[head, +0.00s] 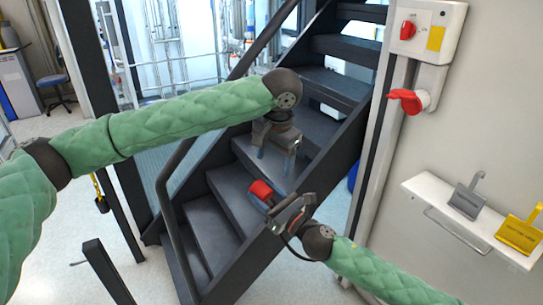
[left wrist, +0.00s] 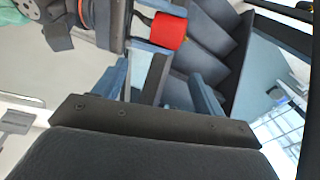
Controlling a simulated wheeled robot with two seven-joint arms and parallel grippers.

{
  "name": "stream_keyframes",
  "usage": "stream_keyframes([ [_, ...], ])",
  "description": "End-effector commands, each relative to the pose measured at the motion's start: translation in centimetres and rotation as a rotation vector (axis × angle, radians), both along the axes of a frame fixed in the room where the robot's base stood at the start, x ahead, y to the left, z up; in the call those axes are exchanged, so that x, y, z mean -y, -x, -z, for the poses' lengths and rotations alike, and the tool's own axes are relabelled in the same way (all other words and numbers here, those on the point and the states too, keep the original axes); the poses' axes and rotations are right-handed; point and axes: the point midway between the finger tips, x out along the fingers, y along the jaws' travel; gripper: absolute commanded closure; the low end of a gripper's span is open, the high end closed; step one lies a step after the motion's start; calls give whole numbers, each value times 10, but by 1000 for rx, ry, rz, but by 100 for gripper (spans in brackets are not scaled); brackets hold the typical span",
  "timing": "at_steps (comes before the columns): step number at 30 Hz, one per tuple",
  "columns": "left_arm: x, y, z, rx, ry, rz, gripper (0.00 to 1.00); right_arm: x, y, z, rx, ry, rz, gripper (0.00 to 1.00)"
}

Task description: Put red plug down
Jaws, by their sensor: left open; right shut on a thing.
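The red plug (head: 261,189) is a short red cylinder with a blue-grey part, held in front of the dark stairs. It also shows in the left wrist view (left wrist: 168,31), near the top. My right gripper (head: 275,207) is shut on it, coming from the lower right. My left gripper (head: 276,158) is open and empty, pointing down just above the plug. In the left wrist view its two blue-grey fingers (left wrist: 162,85) are apart, with the plug beyond them and not between them. The plug's far end is hidden by my right gripper.
Dark stairs (head: 235,190) with a handrail lie behind both grippers. On the right wall are a white switch box (head: 433,22) and a red connector (head: 408,100). A white shelf (head: 425,190) carries a grey bracket (head: 467,198) and a yellow bracket (head: 520,232), with bare room to their left.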

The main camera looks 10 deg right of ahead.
Motion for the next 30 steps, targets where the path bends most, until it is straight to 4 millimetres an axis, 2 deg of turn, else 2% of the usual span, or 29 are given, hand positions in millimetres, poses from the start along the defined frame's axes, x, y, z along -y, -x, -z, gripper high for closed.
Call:
stream_keyframes([
  [3, -3, 12, -12, 4, -55, 15, 29, 0, 0, 0, 0, 0, 0, 89],
  [8, -8, 21, -21, 2, -104, 25, 29, 0, 0, 0, 0, 0, 0, 89],
  [14, -10, 24, -18, 1, -124, 28, 29, 0, 0, 0, 0, 0, 0, 89],
  [20, -14, 20, 4, 0, -123, 27, 29, 0, 0, 0, 0, 0, 0, 89],
  [30, -23, 9, 57, 0, -124, 26, 29, 0, 0, 0, 0, 0, 0, 89],
])
